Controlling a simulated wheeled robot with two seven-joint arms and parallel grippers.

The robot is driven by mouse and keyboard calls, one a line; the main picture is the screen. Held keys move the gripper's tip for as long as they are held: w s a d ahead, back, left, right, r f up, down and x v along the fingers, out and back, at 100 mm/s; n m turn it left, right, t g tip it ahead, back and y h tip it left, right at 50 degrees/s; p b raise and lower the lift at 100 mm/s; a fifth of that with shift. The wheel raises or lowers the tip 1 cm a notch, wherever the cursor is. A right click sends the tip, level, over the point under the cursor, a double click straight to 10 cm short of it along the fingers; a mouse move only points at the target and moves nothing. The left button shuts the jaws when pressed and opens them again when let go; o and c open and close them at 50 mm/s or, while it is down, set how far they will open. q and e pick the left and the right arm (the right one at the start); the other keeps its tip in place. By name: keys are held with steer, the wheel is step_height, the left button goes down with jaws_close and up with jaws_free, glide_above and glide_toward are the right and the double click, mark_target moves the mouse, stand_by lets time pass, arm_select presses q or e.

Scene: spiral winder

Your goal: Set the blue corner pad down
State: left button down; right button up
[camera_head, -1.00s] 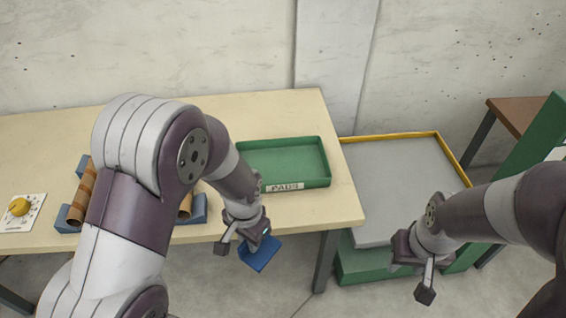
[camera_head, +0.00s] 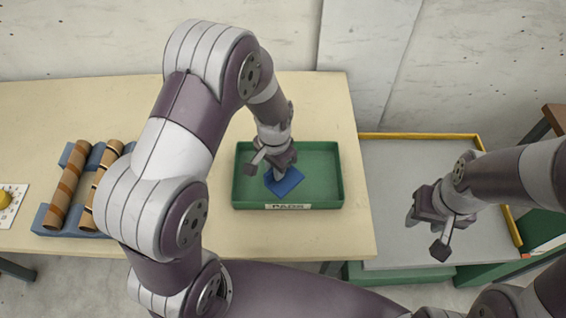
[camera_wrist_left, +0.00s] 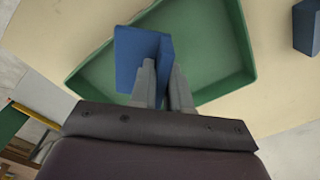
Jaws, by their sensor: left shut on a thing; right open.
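The blue corner pad (camera_head: 285,181) is in my left gripper (camera_head: 274,172), over the green tray labelled PADS (camera_head: 338,190). In the left wrist view the pad (camera_wrist_left: 136,52) stands between and beyond the fingers (camera_wrist_left: 163,88), with the green tray (camera_wrist_left: 238,45) behind it. My left gripper is shut on the pad. I cannot tell whether the pad touches the tray floor. The tray looks otherwise empty. My right gripper (camera_head: 425,232) is open and empty, over the grey surface at the right.
Brown striped tubes (camera_head: 67,190) lie on a blue cradle (camera_head: 50,222) at the table's left, near a yellow knob (camera_head: 5,198). A grey platform with a yellow edge (camera_head: 420,136) stands right of the wooden table (camera_head: 240,232). The tabletop in front of the tray is clear.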

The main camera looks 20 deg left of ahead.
arm_select(q)
steer(key=w+f, duration=0.1)
steer(key=w, duration=0.1)
steer(key=w+f, duration=0.1)
steer(key=w, duration=0.1)
steer(key=w+f, duration=0.1)
steer(key=w, duration=0.1)
steer(key=shift+a+f, duration=0.3)
steer(key=shift+a, duration=0.05)
steer(key=f, duration=0.3)
steer(key=shift+s+f+p, duration=0.2)
steer(key=shift+s+p, duration=0.05)
steer(key=shift+p, duration=0.05)
steer(key=shift+w+f, duration=0.2)
steer(key=shift+f, duration=0.1)
steer(key=c, duration=1.1)
jaws_free()
steer(key=shift+f, duration=0.1)
step_height(320, 180, up, 13)
steer(key=s+a+r+n, duration=0.1)
steer(key=s+r+n, duration=0.1)
steer(key=s, duration=0.5)
steer(key=s+a+r+n+t, duration=0.1)
steer(key=s+r+n, duration=0.2)
steer(key=s, duration=0.5)
steer(key=shift+s+a+r+n+b, duration=0.25)
steer(key=shift+a+r+n+b, duration=0.1)
steer(key=shift+a+r, duration=0.1)
